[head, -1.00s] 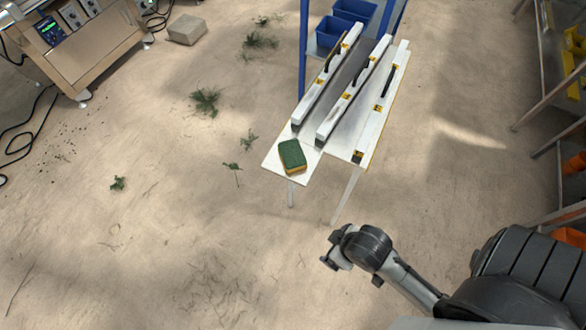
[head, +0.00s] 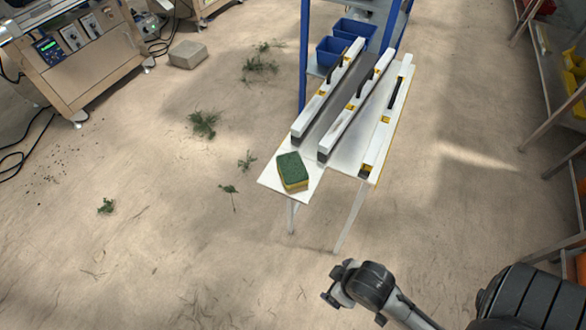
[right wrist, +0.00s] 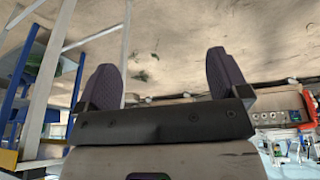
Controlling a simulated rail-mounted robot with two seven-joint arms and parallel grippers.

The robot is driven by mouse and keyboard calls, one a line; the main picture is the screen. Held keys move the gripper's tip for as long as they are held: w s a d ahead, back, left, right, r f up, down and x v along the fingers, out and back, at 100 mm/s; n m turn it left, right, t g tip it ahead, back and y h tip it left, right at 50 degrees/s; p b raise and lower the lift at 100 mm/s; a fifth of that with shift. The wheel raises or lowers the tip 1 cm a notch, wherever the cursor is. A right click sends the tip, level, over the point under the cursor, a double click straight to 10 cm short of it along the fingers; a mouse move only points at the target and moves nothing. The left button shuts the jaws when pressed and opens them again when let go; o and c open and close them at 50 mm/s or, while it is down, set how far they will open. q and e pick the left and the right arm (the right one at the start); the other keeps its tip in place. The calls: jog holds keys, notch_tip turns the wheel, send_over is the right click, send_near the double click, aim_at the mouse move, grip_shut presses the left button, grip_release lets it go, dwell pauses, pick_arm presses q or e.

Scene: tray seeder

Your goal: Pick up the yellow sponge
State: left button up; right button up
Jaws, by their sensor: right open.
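The yellow sponge (head: 293,172) has a green top and a yellow side. It lies at the near left corner of the white table (head: 272,181) in the head view. My right gripper (head: 337,284) is below and to the right of the table in the head view, apart from the sponge. In the right wrist view the two dark fingers of this gripper (right wrist: 170,80) stand wide apart with nothing between them. The sponge does not show clearly in the right wrist view. My left gripper is not in view.
White bars with black handles (head: 345,112) lie along the table beside the sponge. A blue rack with blue bins (head: 333,50) stands behind it. Shelving (head: 553,90) lines the right side. A wooden machine cabinet (head: 80,65) stands at upper left. Open floor lies left of the table.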

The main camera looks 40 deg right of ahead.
jog(key=shift+o, duration=0.6)
